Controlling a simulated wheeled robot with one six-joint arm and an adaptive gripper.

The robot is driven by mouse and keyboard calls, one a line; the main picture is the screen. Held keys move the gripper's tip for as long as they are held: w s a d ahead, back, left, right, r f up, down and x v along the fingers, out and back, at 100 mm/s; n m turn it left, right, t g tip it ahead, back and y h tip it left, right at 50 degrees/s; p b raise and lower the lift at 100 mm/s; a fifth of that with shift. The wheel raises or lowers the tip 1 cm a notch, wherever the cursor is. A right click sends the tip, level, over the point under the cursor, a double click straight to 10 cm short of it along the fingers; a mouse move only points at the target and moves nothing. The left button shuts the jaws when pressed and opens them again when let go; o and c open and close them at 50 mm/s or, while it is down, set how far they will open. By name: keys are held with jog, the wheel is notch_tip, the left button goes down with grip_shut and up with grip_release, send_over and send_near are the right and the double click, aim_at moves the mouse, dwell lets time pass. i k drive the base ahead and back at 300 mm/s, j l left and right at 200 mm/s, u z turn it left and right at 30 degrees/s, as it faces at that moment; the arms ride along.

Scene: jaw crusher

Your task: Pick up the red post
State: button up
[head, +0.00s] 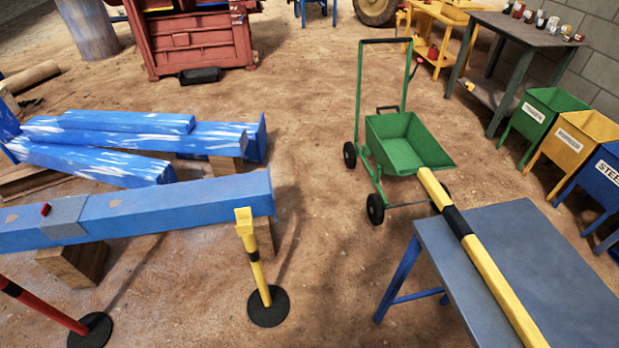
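The red post (52,313) stands at the lower left of the head view. It has a dark band and a round black base (92,333) on the dirt floor. Its upper part runs out of the picture at the left edge, so its top is hidden. My gripper is not in view, so I cannot tell where it is relative to the post.
A blue beam (170,208) on wooden blocks (75,263) lies behind the red post. A yellow post (254,262) stands to its right. A yellow bar with a black band (490,270) lies across the grey table (545,240). A green cart (400,150) stands beyond.

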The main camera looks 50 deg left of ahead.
aim_at(94, 330)
jog(key=u, duration=3.2)
jog(key=i, duration=1.25)
